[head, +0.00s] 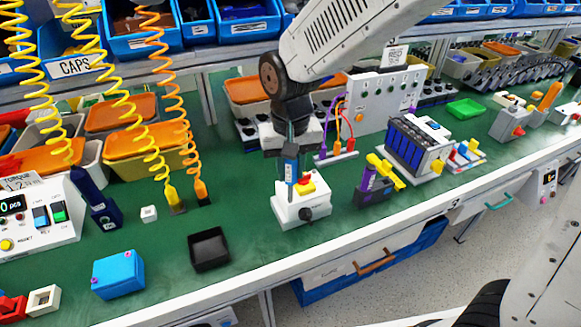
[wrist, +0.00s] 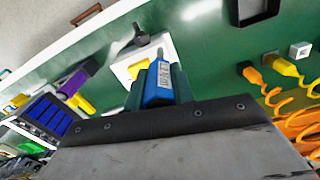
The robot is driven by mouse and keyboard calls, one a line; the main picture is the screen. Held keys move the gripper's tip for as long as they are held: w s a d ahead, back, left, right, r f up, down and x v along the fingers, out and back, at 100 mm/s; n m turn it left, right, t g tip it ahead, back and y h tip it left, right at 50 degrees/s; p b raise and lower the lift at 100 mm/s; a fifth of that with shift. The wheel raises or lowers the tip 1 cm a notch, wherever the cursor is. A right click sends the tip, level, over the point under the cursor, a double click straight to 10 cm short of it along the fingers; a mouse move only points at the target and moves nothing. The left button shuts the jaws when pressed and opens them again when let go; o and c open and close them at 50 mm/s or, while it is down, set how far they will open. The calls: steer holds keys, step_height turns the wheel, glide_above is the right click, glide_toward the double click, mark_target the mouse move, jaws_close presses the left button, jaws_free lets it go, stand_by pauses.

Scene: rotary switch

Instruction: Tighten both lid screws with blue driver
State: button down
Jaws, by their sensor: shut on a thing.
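My gripper (head: 290,150) is shut on a slim blue tool (wrist: 158,84) with a pale label and thin grey tip. The tool shows upright in the head view (head: 291,172), no cord visible on it. It is over or just behind a white switch box (head: 290,210) with a black rotary knob (head: 306,214) and a red-yellow part; contact cannot be told. A dark blue driver (head: 88,185) on a yellow coiled cord stands in a dark blue holder at left. A blue box (head: 118,276) at front left has small pink screw-like spots on its lid.
A black tray (head: 209,249) lies between the blue box and the switch box. Yellow (head: 175,200) and orange (head: 201,190) corded tools stand behind it. A purple-yellow tool (head: 375,180) in a dark holder is right of the switch box. Coiled cords hang at left.

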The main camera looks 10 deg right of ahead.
steer(key=m, duration=0.4)
steer(key=shift+r, duration=2.95)
steer(key=shift+r, duration=0.15)
